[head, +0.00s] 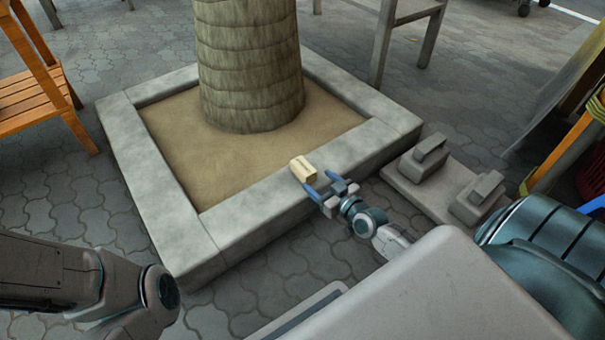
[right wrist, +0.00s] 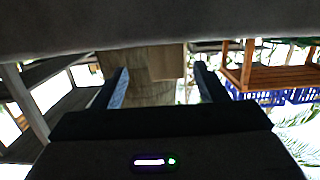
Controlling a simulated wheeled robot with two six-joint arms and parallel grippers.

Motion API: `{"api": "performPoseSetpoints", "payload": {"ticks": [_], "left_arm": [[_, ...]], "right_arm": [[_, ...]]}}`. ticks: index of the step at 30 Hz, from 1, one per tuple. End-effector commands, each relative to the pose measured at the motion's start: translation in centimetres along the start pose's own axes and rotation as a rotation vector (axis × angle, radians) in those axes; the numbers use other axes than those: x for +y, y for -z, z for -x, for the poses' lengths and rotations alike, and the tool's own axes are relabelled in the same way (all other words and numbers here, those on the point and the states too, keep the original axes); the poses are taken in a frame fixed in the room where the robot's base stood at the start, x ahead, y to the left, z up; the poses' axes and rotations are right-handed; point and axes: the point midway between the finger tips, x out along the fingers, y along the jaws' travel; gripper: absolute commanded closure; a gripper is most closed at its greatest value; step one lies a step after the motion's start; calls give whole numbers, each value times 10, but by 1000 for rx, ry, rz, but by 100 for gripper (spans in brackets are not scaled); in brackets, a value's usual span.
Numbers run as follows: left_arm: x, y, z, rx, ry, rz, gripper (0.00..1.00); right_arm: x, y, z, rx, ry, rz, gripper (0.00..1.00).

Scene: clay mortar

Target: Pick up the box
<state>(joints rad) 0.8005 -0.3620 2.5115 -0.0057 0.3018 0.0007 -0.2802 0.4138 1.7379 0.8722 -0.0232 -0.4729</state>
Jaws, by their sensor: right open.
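A small pale yellow box (head: 303,168) sits on the near right part of the grey stone curb around the tree. My right gripper (head: 325,188) is open, with its two blue fingers pointing toward the box from the near side. The box appears just past the fingertips, not clearly between them. In the right wrist view, which looks upside down, a tan block that seems to be the box (right wrist: 169,62) shows between the open fingers (right wrist: 162,84). My left arm shows at lower left in the head view, but its gripper is out of sight.
The stone curb (head: 115,150) frames sandy ground (head: 180,150) and a thick tree trunk (head: 250,70). Grey blocks on a slab (head: 415,187) lie right of my gripper. An orange bench (head: 30,100) stands at far left. The curb beside the box is clear.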

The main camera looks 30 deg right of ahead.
Motion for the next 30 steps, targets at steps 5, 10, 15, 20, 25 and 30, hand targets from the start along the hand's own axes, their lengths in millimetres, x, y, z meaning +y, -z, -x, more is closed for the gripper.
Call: {"api": "performPoseSetpoints", "payload": {"ticks": [5, 10, 15, 20, 25, 30], "left_arm": [[-2, 2, 5, -2, 0, 0, 71], [-1, 2, 5, -3, 0, 0, 71], [-2, 3, 8, -3, 0, 0, 71], [-3, 5, 11, -3, 0, 1, 71], [-3, 5, 11, -3, 0, 1, 71], [-3, 5, 11, -3, 0, 1, 71]], "right_arm": [[0, -1, -20, -1, -1, 0, 34], [-3, 2, -34, -1, 0, -1, 34], [-7, 5, -59, -1, 0, -1, 34], [-7, 5, -73, -1, 0, 1, 34], [-7, 5, -74, -3, 0, 1, 34], [-7, 5, -74, -3, 0, 1, 52]]}}
